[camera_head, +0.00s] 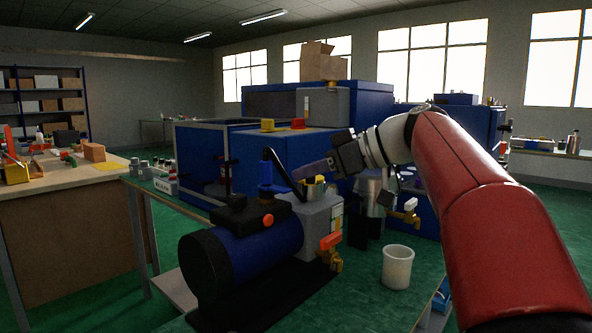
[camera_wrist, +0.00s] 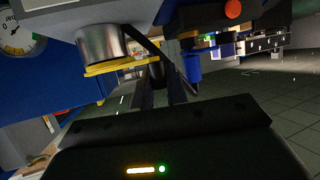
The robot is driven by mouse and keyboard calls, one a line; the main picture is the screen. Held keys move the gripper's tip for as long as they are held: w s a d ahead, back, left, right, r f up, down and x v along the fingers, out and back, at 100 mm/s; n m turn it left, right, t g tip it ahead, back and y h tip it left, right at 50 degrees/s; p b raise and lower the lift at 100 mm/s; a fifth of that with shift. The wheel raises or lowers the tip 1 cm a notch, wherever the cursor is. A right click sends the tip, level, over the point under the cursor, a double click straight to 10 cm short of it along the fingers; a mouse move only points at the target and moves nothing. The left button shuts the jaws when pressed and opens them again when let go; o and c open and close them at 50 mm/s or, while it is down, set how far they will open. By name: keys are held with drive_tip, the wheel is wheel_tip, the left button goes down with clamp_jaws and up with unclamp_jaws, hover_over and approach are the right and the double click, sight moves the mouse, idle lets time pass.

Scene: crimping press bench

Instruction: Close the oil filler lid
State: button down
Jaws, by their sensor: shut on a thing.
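The oil filler neck (camera_wrist: 100,44) is a short silver cylinder, seen upside down in the wrist view. The yellow lid (camera_wrist: 112,68) lies across its mouth, close to the rim; I cannot tell whether it is fully seated. In the head view the yellow lid (camera_head: 319,179) shows above the pump's grey block (camera_head: 318,217). My gripper (camera_head: 300,173) reaches in from the right, low over the filler. In the wrist view my gripper (camera_wrist: 163,68) is shut at the lid's edge. The gripped part is mostly hidden between the dark fingers.
A blue motor (camera_head: 245,246) with a black end lies left of the filler. A black bent lever (camera_head: 278,170) rises close beside my fingertips. An orange-handled valve (camera_head: 330,243) and a white cup (camera_head: 397,267) stand in front. The blue press cabinet (camera_head: 310,146) is behind.

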drive_tip(key=shift+d+n+g+y, duration=0.3)
drive_tip(key=shift+d+n+g, duration=0.2)
drive_tip(key=c, duration=1.7)
unclamp_jaws()
drive_tip(key=shift+d, duration=0.1)
drive_tip(key=p+v, duration=0.1)
drive_tip(key=v, duration=0.6)
drive_tip(key=shift+s+d+r, duration=0.15)
drive_tip(key=shift+d+r, duration=0.1)
drive_tip(key=shift+d, duration=0.05)
